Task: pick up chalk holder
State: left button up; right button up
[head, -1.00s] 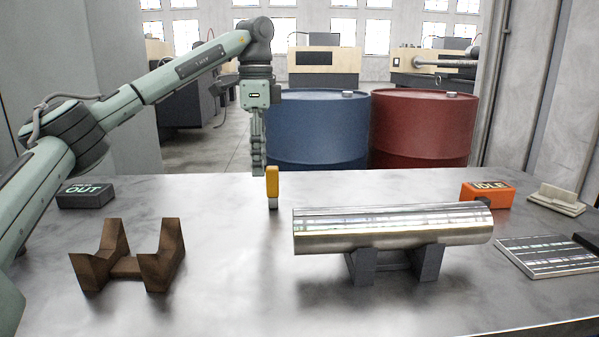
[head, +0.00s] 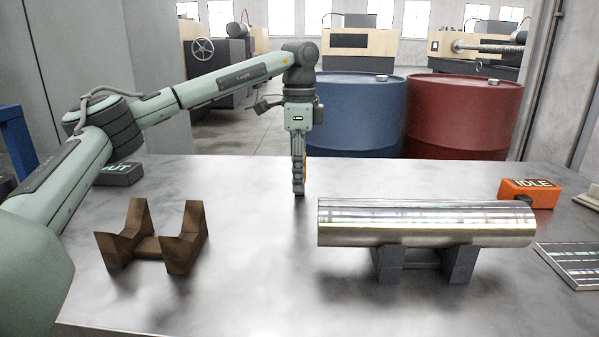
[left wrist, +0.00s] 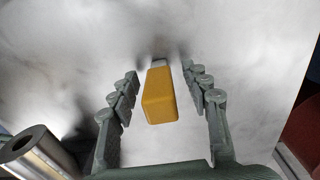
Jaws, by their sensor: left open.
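The chalk holder is a yellow block (left wrist: 160,97) with a pale tip, standing upright on the metal table. In the left wrist view it lies between the two fingers of my left gripper (left wrist: 159,72), with a gap on each side. In the head view my left gripper (head: 300,188) points straight down, its fingertips close to the table top. It hides nearly all of the holder there; only a thin yellow sliver shows at its right edge. My left gripper is open. My right gripper is not in view.
A shiny metal cylinder (head: 425,222) rests on dark supports (head: 460,264) right of my gripper. A brown V-block stand (head: 183,240) is at the left. An orange IDLE box (head: 529,192) stands at the right. Blue (head: 358,118) and red (head: 462,115) barrels stand behind the table.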

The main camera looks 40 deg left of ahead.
pick_arm(q)
jog(key=shift+c, duration=0.3)
grip_shut()
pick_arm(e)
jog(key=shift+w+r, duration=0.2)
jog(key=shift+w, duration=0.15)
pick_arm(q)
jog(key=shift+r, duration=0.1)
jog(key=shift+r, duration=0.45)
jog(key=r, duration=0.3)
jog(key=shift+s+d+r, duration=0.1)
jog(key=shift+s+r, duration=0.05)
jog(key=shift+s, duration=0.05)
jog(key=s+d+r+p, duration=0.1)
jog(key=s+d+r, duration=0.1)
jog(key=s+r, duration=0.4)
jog(key=s, duration=0.5)
jog(key=shift+d+r, duration=0.3)
jog(key=shift+r, duration=0.05)
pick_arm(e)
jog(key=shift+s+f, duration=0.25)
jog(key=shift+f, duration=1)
